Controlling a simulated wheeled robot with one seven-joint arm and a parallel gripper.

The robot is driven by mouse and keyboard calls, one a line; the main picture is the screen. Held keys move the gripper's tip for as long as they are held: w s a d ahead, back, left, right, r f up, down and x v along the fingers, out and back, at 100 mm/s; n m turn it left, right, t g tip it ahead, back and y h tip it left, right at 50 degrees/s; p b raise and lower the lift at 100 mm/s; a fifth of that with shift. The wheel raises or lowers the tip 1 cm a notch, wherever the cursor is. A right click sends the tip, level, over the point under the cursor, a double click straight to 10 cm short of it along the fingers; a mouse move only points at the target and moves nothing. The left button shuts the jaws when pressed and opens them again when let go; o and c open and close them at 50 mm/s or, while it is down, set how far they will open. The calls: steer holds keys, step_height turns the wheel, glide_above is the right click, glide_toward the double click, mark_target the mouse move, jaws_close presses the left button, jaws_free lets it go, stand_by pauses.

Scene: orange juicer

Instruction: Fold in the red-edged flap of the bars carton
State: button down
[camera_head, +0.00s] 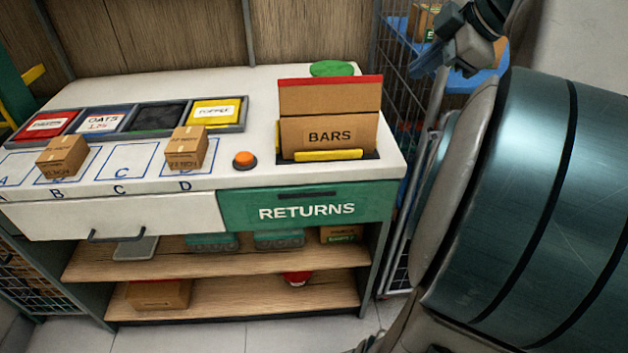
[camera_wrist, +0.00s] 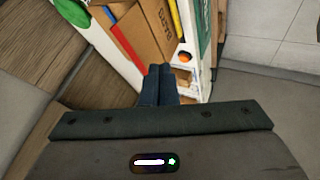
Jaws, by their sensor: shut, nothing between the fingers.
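The bars carton (camera_head: 345,137) stands in a dark recess at the right end of the white counter, its BARS label facing front. Its red-edged flap (camera_head: 330,97) stands up along the back, red edge on top. In the wrist view the carton (camera_wrist: 152,25) and the flap's red edge (camera_wrist: 128,44) show beyond my fingers. My gripper (camera_head: 417,67) is shut and empty, up and to the right of the carton in the head view. Its closed fingers (camera_wrist: 158,72) point toward the carton's side in the wrist view. I cannot tell the exact gap.
A yellow strip (camera_head: 330,155) runs along the carton's front. A green disc (camera_head: 332,69) lies behind it. An orange button (camera_head: 244,160) and two small boxes (camera_head: 62,157) (camera_head: 186,148) stand to the left. A wire cage (camera_head: 408,110) rises right of the counter.

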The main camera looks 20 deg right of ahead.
steer(key=s+a+f+m+g+h+p, duration=0.2)
steer(key=s+a+f+m+p, duration=0.2)
steer(key=a+f+m, duration=0.4)
steer(key=s+a+f+m+g+h+p, duration=0.2)
steer(key=s+a+f+m+p, duration=0.3)
steer(key=a+f, duration=0.45)
steer(key=n+t+b, duration=0.3)
steer(key=n+t, duration=0.7)
steer(key=t, duration=0.2)
glide_toward(337, 86)
steer(key=w+d+r, duration=0.2)
steer(key=d+r, duration=0.1)
steer(key=d, duration=0.3)
steer(key=s+r+n+t+y, duration=0.1)
steer(key=n+y, duration=0.2)
steer(key=n, duration=0.2)
steer(key=s+a+f+n+g+y+b, duration=0.1)
steer(key=s+a+f+n+g+y, duration=0.15)
steer(key=s+a+n+y, duration=0.3)
steer(key=w+a+f+n+p, duration=0.1)
steer(key=w+a, duration=0.1)
steer(key=w, duration=1)
steer(key=shift+a+f+y+p, duration=0.2)
steer(key=shift+f+y+p, duration=0.05)
steer(key=shift+y+p, duration=0.1)
